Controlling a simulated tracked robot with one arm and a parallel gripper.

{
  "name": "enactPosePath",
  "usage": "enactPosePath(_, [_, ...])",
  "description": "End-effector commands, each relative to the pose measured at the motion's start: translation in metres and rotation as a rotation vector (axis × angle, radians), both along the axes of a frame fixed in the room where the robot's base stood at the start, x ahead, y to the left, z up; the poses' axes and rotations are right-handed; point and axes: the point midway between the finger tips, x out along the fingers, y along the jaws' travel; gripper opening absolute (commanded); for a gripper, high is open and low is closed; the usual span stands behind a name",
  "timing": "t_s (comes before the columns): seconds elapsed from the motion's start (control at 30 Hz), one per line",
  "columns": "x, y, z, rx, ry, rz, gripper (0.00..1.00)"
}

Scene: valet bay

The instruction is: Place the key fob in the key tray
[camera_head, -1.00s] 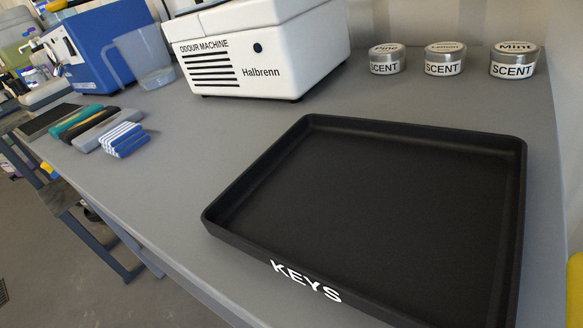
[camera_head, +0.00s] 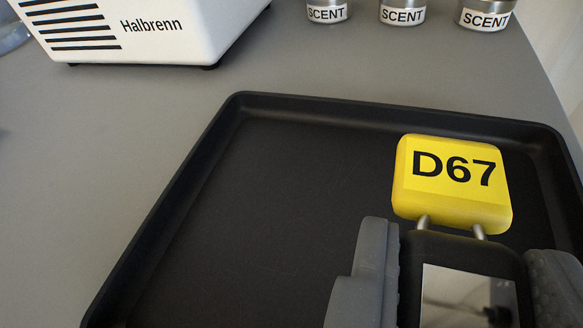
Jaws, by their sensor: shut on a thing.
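My gripper (camera_head: 462,284) is at the lower right, its two grey fingers on either side of the key fob. It is shut on the key fob (camera_head: 455,249), which has a black body with a shiny panel. A yellow tag (camera_head: 452,207) marked D67 is joined to the fob by two metal links. The key tray (camera_head: 172,205) is black, shallow and rectangular, with a raised rim. The fob and tag appear over the right part of the tray; their height above its floor is hard to tell. The tray's near side is out of frame.
A white Halbrenn machine (camera_head: 158,28) stands behind the tray at the upper left. Several scent tins (camera_head: 402,14) are in a row at the back right. The grey bench (camera_head: 280,65) is clear between them and the tray. The visible tray floor is empty.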

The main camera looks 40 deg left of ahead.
Motion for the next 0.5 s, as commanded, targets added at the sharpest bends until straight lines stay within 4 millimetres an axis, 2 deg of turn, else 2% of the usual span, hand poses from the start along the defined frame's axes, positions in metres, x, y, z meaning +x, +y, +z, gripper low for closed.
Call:
enactPosePath(0.1, [0.010,0.019,-0.001,0.001,-0.001,0.003,0.11])
enactPosePath(0.2, [0.015,0.028,-0.003,0.000,0.000,0.002,0.11])
enactPosePath(0.47, [0.021,0.040,-0.003,0.001,-0.001,0.003,0.11])
enactPosePath(0.5, [0.021,0.039,-0.011,0.000,0.002,0.002,0.11])
